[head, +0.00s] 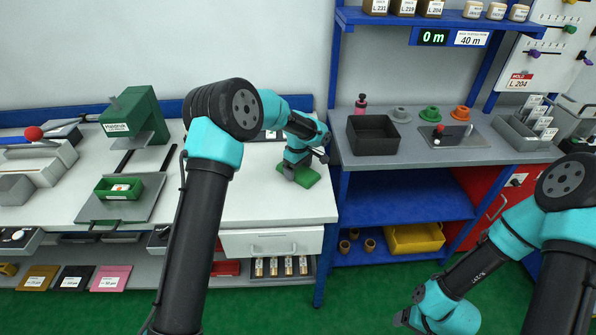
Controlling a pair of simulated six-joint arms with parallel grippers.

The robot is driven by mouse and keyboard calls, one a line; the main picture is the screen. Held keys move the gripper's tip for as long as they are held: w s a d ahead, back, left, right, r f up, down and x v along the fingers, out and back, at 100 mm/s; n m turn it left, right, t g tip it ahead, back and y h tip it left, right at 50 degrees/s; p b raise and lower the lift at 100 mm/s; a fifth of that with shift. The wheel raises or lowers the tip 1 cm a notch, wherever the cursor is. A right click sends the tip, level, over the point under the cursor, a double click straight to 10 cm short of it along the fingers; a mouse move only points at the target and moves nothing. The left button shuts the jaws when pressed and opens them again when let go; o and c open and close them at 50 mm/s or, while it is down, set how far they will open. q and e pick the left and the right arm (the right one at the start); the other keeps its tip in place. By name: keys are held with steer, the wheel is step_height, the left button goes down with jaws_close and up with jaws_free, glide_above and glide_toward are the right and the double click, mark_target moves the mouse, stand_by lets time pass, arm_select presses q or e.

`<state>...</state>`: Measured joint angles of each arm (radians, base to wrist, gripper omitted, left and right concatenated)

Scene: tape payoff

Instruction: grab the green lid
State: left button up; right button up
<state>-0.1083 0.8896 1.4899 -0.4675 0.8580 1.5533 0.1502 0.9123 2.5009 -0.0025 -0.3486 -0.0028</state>
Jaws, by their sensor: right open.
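A flat green lid (309,180) lies on the white bench near its right end. My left gripper (290,174) points down over the lid, its fingertips at the lid's left part. The gripper hides part of the lid. I cannot tell whether its fingers touch the lid or close on anything. My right gripper (402,319) is open, low in front of the right bench and far from the lid.
A green open box (105,194) sits on a grey plate at the left, below a green press (132,114). On the grey right bench are a black bin (373,148) and grey, green (430,113) and orange flanged pieces. White bench space surrounds the lid.

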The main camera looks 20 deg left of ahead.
mark_target(298, 169)
arm_select(q)
steer(key=c, duration=0.6)
steer(key=shift+r, duration=0.1)
steer(key=shift+r, duration=0.45)
step_height(298, 169, up, 3)
steer(key=shift+f, duration=0.15)
steer(key=s+d, duration=0.1)
steer(key=s, duration=0.4)
steer(key=s+d, duration=0.2)
steer(key=s, duration=0.3)
steer(key=s+d+r, duration=0.1)
steer(key=s, duration=0.4)
steer(key=shift+s+d+r, duration=0.1)
steer(key=shift+s+d, duration=0.1)
steer(key=shift+d, duration=0.05)
